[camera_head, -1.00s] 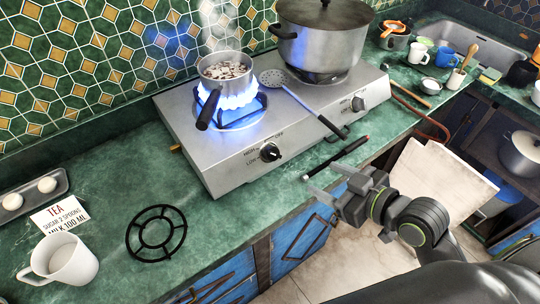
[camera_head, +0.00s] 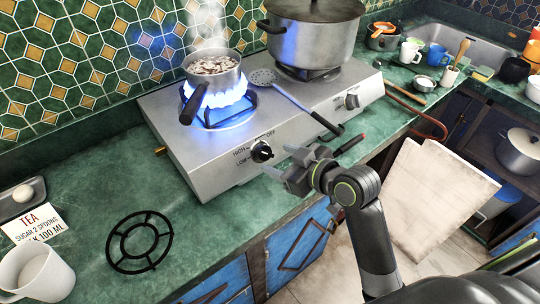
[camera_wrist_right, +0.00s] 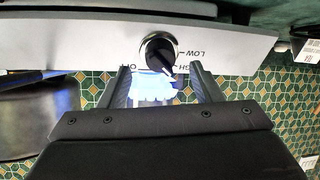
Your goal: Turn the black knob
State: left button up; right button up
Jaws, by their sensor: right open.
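The black knob (camera_head: 261,151) with a light ring is on the front face of the steel gas hotplate (camera_head: 215,172), between printed HIGH, LOW and OFF marks. My right gripper (camera_head: 277,160) is open and empty, just in front and to the right of the knob, fingers pointing at it. In the right wrist view, the black knob (camera_wrist_right: 160,52) appears upside down, between the two fingertips and just beyond them. The right gripper (camera_wrist_right: 160,70) shows no contact with it. The left burner burns blue under a small pot (camera_head: 213,70). My left gripper is not in view.
A slotted spoon (camera_head: 295,103) lies across the hotplate, its handle over the front edge near my right gripper. A loose black burner grate (camera_head: 139,242) lies on the counter.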

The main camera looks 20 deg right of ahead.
aim_at(270, 155)
jog(key=shift+x, duration=2.2)
jog(key=c, duration=1)
